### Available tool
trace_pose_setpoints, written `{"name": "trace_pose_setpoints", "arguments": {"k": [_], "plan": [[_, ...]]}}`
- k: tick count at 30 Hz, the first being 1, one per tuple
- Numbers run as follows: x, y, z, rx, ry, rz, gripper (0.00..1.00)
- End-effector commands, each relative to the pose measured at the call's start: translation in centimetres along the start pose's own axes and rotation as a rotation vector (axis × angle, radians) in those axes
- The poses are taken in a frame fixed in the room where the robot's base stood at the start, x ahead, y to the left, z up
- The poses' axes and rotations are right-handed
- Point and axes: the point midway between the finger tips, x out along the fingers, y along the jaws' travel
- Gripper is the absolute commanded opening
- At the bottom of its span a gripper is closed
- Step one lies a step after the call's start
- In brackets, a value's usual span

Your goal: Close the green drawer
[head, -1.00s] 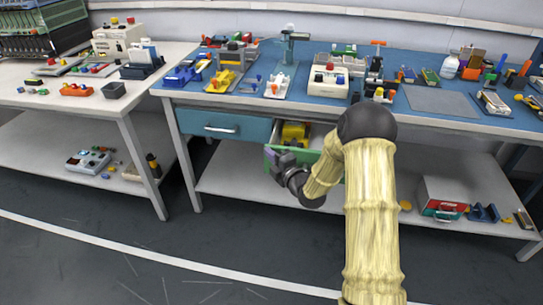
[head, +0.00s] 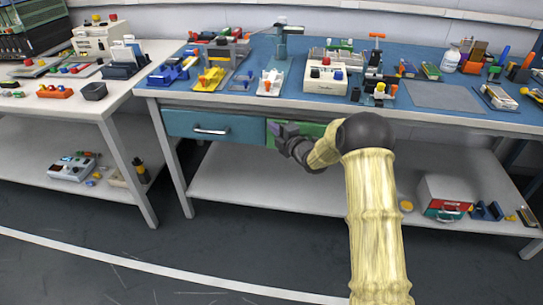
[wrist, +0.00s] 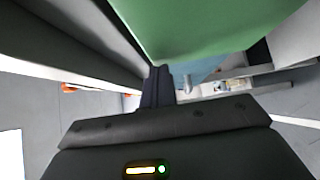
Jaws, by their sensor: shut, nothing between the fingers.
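The green drawer (head: 313,129) is under the blue-topped workbench, right of the blue drawer (head: 215,127). Its front looks about level with the blue drawer's front, and its inside does not show. My arm covers its right part and its handle is not visible. My gripper (head: 277,128) is shut and empty at the left part of the green front, touching it or very close. In the wrist view the green drawer (wrist: 205,30) fills the top, just beyond the dark fingers (wrist: 157,87).
The workbench top (head: 440,95) holds many small tools and fixtures. A lower shelf (head: 240,185) runs beneath, with a red and green box (head: 445,205) at right. A white side table (head: 60,103) stands at left. The floor in front is clear.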

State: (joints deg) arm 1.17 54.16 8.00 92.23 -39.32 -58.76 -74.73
Motion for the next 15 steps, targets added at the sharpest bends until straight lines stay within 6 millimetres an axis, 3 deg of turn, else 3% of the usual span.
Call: {"name": "trace_pose_setpoints", "arguments": {"k": [15], "plan": [[0.1,0.3,2.2,-0.003,-0.022,0.006,0.00]]}}
